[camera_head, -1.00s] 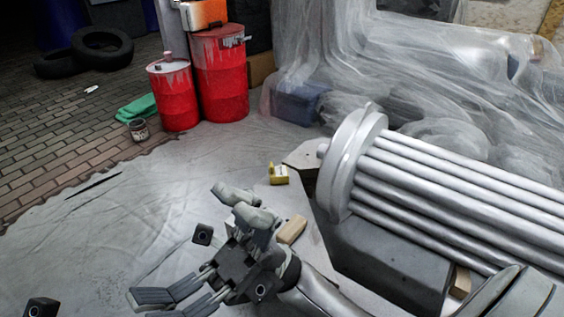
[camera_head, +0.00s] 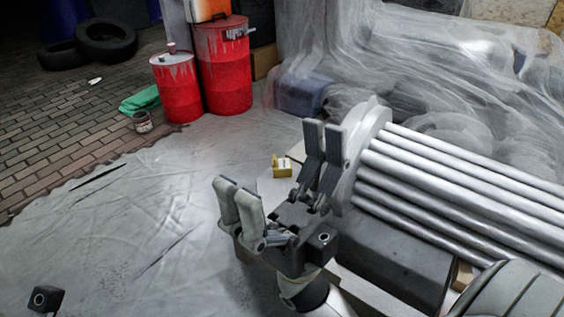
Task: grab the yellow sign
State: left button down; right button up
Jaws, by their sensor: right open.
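A small yellow object with a white patch (camera_head: 282,166), which looks like the yellow sign, sits on the pale flat surface beside the round end of the large grey cylinder. My right gripper (camera_head: 279,158) is open and empty in the middle of the head view. Its two pairs of fingers are spread wide and point away from me. In the picture the yellow object shows between the finger pairs, farther off; I see no contact. A small black block (camera_head: 45,299) at the bottom left looks like part of my left gripper, whose fingers do not show.
A grey cylinder of long bars (camera_head: 460,185) lies on a dark box at the right. Two red drums (camera_head: 222,70) and a small can (camera_head: 142,121) stand at the back. Plastic sheeting hangs behind. The sheeted floor at left (camera_head: 110,230) is mostly clear.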

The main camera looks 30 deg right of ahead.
aim_at(282, 167)
jog(key=l+z, duration=0.15)
jog(key=z, duration=0.25)
jog(key=l+z, duration=0.15)
jog(key=z, duration=0.2)
jog(key=l+z, duration=0.15)
jog(key=z, duration=0.25)
